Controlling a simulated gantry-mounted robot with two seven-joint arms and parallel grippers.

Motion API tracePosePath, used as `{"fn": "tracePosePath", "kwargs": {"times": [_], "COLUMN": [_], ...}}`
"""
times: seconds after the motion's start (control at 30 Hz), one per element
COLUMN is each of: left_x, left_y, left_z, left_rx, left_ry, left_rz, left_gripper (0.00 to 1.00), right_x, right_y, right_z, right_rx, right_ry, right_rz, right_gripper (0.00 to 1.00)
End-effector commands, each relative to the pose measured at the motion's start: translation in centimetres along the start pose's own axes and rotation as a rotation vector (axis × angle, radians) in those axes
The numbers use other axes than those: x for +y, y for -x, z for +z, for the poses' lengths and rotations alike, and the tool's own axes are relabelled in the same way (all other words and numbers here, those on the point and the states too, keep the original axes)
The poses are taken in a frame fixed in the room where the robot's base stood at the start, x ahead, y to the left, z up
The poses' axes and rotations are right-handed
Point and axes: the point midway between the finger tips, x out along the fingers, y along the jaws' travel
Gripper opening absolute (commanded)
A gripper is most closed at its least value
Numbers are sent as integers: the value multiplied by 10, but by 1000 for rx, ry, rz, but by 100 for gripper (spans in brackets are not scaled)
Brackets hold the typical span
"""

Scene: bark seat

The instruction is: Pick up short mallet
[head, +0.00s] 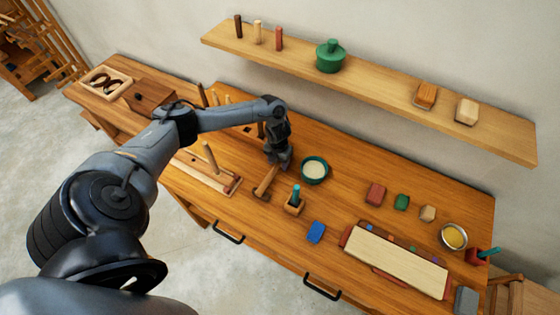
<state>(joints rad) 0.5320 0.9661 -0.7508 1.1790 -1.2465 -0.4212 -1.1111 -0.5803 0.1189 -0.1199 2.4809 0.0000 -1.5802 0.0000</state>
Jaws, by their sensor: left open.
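A short wooden mallet (265,182) lies on the workbench, left of a small block holder (294,206) with a teal-handled tool in it. My left gripper (279,161) points down just above and behind the mallet's far end. It is open, and its fingers are dark and small in this view. I cannot tell whether they touch the mallet or straddle it. My right gripper is not in view.
A green-rimmed bowl (314,170) stands close to the right of my left gripper. A board with an upright peg (209,157) is to the left. A blue block (316,232) and a long pale board (395,262) lie toward the front right. A wall shelf (370,83) hangs behind.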

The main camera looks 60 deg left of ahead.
Motion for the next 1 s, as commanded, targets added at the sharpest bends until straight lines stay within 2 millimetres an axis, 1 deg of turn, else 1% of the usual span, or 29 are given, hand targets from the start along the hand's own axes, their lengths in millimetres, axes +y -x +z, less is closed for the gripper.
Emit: {"fn": "tracePosePath", "kwargs": {"times": [0.03, 0.13, 0.4, 0.47, 0.6, 0.77, 1.0], "left_x": [0, 0, 0, 0, 0, 0, 0], "left_y": [-6, -12, -14, -14, -14, -14, -13], "left_z": [0, 0, 0, 0, 0, 0, 1], "left_rx": [1, 1, -1, -1, -1, -1, -2], "left_ry": [3, 1, 1, 1, 1, 1, 1], "left_rz": [0, 1, 1, 1, 1, 1, 0], "left_gripper": [54, 54, 54, 46, 25, 0, 0], "right_x": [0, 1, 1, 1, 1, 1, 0], "right_y": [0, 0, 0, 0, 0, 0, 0], "right_z": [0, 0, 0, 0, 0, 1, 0], "right_rx": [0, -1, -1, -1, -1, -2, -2], "right_ry": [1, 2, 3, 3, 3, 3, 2], "right_rz": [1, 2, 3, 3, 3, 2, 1], "right_gripper": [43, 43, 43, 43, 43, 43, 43]}}
